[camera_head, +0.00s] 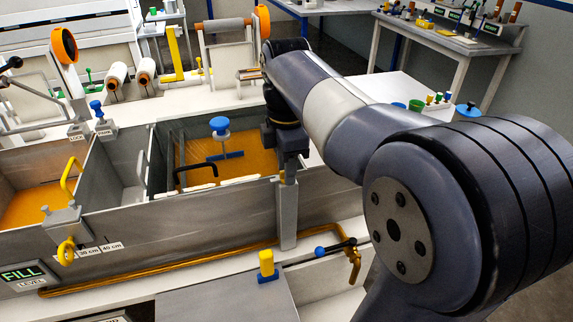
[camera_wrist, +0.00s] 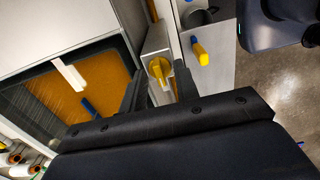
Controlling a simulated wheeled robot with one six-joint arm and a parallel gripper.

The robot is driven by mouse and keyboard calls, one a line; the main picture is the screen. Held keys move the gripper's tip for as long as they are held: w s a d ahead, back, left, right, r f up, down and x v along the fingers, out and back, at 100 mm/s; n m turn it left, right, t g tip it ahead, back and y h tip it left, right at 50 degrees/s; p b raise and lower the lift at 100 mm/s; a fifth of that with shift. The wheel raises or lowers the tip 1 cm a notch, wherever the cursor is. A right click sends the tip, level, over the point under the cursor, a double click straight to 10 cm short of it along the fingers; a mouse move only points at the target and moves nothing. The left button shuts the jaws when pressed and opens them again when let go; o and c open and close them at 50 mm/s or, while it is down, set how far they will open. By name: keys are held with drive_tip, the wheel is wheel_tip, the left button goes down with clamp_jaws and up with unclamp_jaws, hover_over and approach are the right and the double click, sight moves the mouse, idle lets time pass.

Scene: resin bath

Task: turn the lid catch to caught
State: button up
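The lid catch (camera_wrist: 160,70) is a yellow knob on a pale grey bracket beside the bath, seen in the wrist view. My gripper (camera_wrist: 159,78) is open, with one dark finger on each side of the yellow knob. I cannot tell whether the fingers touch it. The clear lid (camera_wrist: 72,75) lies over the amber resin bath, left of the catch. In the head view my gripper (camera_head: 289,165) points down over the grey post (camera_head: 287,215) at the tank's right end, and the catch is hidden there.
A yellow handle on a blue base (camera_head: 267,264) stands before the tank; its yellow part shows in the wrist view (camera_wrist: 201,54). A brass pipe (camera_head: 165,269) runs along the tank front to a blue-handled valve (camera_head: 335,247). A blue knob (camera_head: 219,125) stands over the bath.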

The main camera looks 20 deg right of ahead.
drive_tip(key=shift+c, duration=0.4)
drive_tip(key=c, duration=0.6)
drive_tip(key=shift+o, duration=0.2)
drive_tip(key=shift+r+m+p, duration=0.1)
drive_tip(key=shift+m+p, duration=0.3)
drive_tip(key=shift+r+m+p, duration=0.1)
drive_tip(key=shift+m+p, duration=0.65)
drive_tip(key=shift+m, duration=0.15)
drive_tip(key=m+p, duration=0.2)
drive_tip(key=m, duration=0.1)
drive_tip(key=shift+m, duration=0.3)
clamp_jaws()
drive_tip(key=m+p, duration=0.3)
drive_tip(key=m, duration=0.4)
drive_tip(key=m+p, duration=0.1)
drive_tip(key=m, duration=0.3)
drive_tip(key=shift+f+p, duration=0.25)
drive_tip(key=shift+p, duration=0.1)
